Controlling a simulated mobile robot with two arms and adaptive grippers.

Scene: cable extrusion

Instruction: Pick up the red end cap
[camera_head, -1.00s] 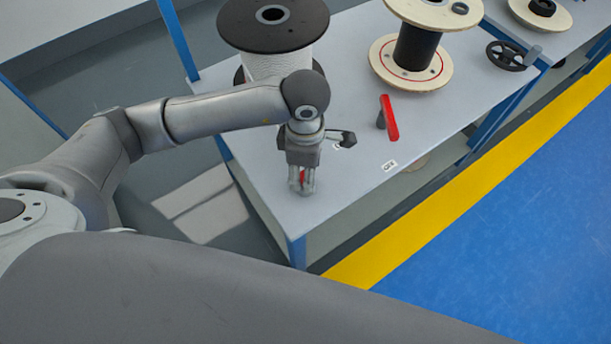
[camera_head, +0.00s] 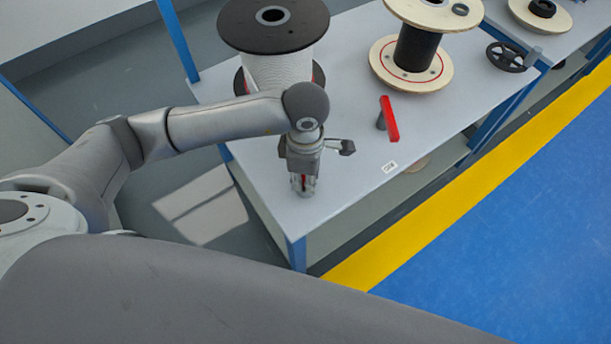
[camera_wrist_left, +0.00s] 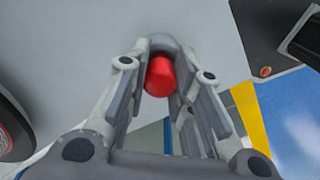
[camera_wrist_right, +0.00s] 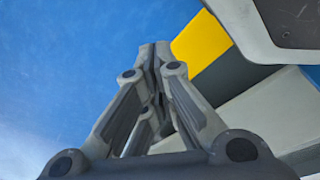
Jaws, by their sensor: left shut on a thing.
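The red end cap (camera_wrist_left: 159,77) is a small red cylinder seen between the fingers in the left wrist view. My left gripper (camera_head: 304,189) points down at the near left corner of the table in the head view. Its fingers are shut on the cap, which is mostly hidden by them in the head view. Whether the cap still touches the tabletop cannot be told. My right gripper (camera_wrist_right: 153,48) shows only in its own wrist view, with its fingertips together and nothing seen between them, in front of the blue floor.
The grey table (camera_head: 350,190) carries a black-flanged spool of white cable (camera_head: 285,70) behind my left arm. A wooden spool (camera_head: 412,72) stands farther right. A red bar-shaped thing (camera_head: 389,118) and a small label (camera_head: 389,167) lie nearer. The near right tabletop is clear.

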